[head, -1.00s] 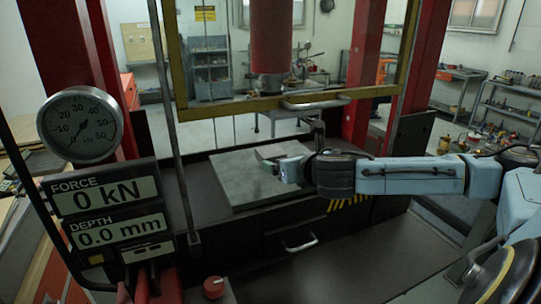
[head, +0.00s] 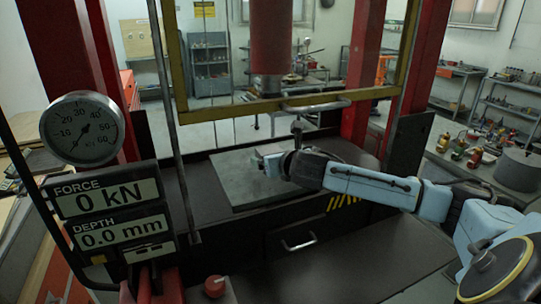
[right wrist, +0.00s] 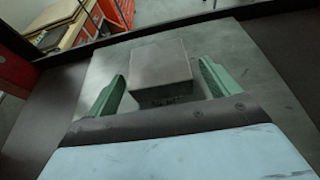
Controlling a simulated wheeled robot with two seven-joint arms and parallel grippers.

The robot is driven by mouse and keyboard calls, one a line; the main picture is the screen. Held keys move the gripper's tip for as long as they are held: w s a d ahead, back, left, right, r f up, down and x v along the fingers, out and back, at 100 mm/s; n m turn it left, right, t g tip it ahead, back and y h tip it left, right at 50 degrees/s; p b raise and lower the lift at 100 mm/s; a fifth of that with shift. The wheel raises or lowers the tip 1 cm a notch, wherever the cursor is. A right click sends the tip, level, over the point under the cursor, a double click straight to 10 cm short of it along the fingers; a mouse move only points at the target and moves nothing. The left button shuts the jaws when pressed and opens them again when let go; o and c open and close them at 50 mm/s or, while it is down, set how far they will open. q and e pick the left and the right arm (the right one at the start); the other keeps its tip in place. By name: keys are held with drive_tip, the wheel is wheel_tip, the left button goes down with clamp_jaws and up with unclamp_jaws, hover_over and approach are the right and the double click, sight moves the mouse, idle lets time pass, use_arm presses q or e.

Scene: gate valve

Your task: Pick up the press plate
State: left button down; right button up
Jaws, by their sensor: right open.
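A flat, square grey plate (head: 232,185) lies on the dark bed of the press, under the red ram. In the right wrist view, a smaller grey block (right wrist: 160,62) with a dark near face stands over this larger plate (right wrist: 250,95). The block is probably the press plate. My right gripper (head: 264,160) is low over the square plate. Its two green fingers are open, one on each side of the block in the right wrist view, with gaps showing. In the head view the gripper and wrist mostly hide the block. My left gripper is not in view.
A yellow frame bar (head: 300,104) with a metal handle crosses above my right gripper. Red columns (head: 363,80) stand beside the press. A gauge (head: 82,128) and a display reading 0 kN and 0.0 mm (head: 108,212) are at left. A drawer handle (head: 299,243) is in front.

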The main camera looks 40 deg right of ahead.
drive_tip(key=c, duration=1.8)
drive_tip(key=shift+r, duration=0.2)
clamp_jaws()
